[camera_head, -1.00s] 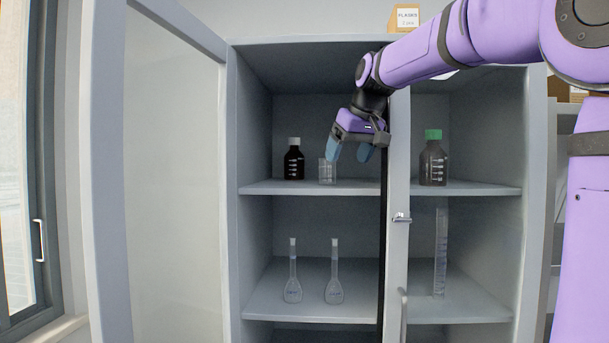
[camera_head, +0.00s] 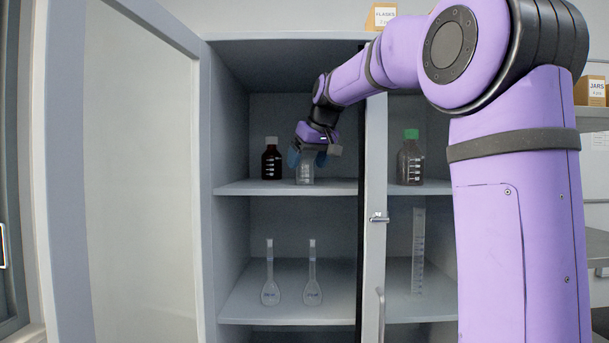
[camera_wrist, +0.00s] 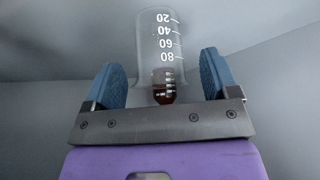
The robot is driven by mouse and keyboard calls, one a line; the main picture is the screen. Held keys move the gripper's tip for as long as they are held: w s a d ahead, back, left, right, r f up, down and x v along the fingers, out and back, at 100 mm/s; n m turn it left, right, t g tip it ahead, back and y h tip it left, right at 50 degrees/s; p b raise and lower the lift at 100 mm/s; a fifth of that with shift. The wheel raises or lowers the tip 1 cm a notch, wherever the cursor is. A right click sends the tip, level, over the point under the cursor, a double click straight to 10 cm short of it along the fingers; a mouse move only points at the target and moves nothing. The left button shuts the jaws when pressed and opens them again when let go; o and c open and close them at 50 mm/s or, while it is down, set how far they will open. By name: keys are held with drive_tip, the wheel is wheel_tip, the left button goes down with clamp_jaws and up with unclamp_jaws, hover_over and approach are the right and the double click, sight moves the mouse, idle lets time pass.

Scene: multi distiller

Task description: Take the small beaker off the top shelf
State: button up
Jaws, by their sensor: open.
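The small clear beaker (camera_head: 305,174) stands upright on the top shelf (camera_head: 340,187) of the open cabinet. My gripper (camera_head: 307,160) is at the beaker, its blue fingers apart on either side of the beaker's upper part in the head view. In the wrist view the beaker (camera_wrist: 160,45), with white graduation marks, lies between and a little beyond the two open fingers (camera_wrist: 162,82). A gap shows on both sides, so the fingers do not grip it. The gripper hides part of the beaker's top in the head view.
A dark bottle (camera_head: 271,160) stands close left of the beaker. A green-capped bottle (camera_head: 410,160) is right of the cabinet's middle post (camera_head: 375,160). Two flasks (camera_head: 270,285) stand on the shelf below. The glass door (camera_head: 125,180) is swung open left.

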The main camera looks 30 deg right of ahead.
sight(305, 169)
drive_tip(key=shift+x, duration=1.5)
drive_tip(key=shift+c, duration=0.2)
drive_tip(key=c, duration=1)
drive_tip(key=shift+r, duration=0.1)
